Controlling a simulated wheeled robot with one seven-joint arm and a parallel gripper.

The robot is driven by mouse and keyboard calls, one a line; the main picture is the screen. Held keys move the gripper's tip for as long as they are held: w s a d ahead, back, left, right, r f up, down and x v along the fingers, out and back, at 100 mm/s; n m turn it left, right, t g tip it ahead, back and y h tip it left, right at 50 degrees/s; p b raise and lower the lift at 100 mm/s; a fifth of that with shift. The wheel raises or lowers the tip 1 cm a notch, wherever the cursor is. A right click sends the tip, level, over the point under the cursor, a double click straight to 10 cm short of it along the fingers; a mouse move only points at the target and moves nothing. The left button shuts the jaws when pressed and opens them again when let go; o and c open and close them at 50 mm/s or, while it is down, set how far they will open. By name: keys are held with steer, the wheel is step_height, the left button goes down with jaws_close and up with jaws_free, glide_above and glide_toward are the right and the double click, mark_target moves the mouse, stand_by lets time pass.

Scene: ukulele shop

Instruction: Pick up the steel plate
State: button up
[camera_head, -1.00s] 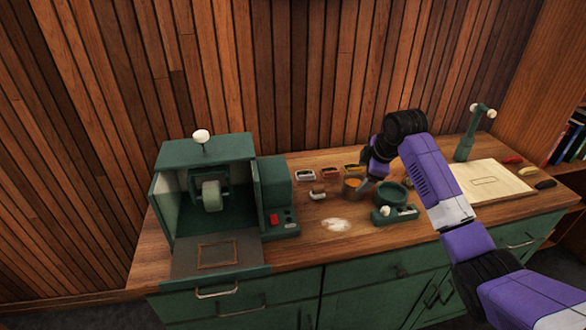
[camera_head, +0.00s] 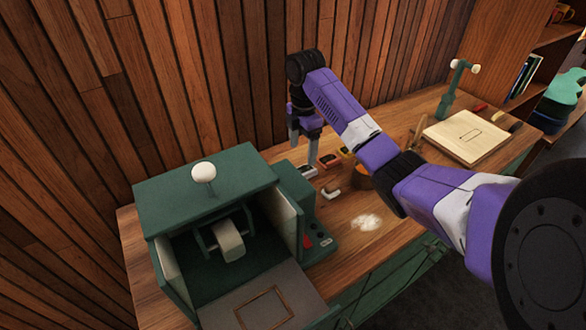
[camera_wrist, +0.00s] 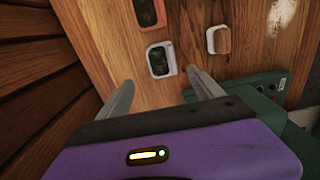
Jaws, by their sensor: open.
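A small pale-rimmed piece with a dark middle (camera_head: 306,171) lies on the wooden bench top, at the left end of a short row. It may be the steel plate, but I cannot tell for sure. In the wrist view this piece (camera_wrist: 161,59) lies just beyond my fingertips and roughly between them. My gripper (camera_head: 303,150) points down over the back of the bench, near that piece. In the wrist view my gripper (camera_wrist: 160,80) has its two grey fingers spread apart with nothing between them.
A red-rimmed piece (camera_wrist: 150,13) lies beside it. A small block with a brown top (camera_wrist: 222,40) is to the right. A green machine housing (camera_head: 205,185) with a white knob stands left. The slatted wall (camera_head: 230,70) is close behind. A pale board (camera_head: 466,136) lies right.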

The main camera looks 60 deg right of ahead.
mark_target(303, 172)
step_height(303, 172, down, 4)
steer(key=shift+a+r+b, duration=0.1)
steer(key=shift+r+b, duration=0.15)
steer(key=shift+b, duration=0.6)
steer(key=shift+s+f, duration=0.2)
steer(key=shift+f, duration=1.75)
steer(key=c, duration=1.6)
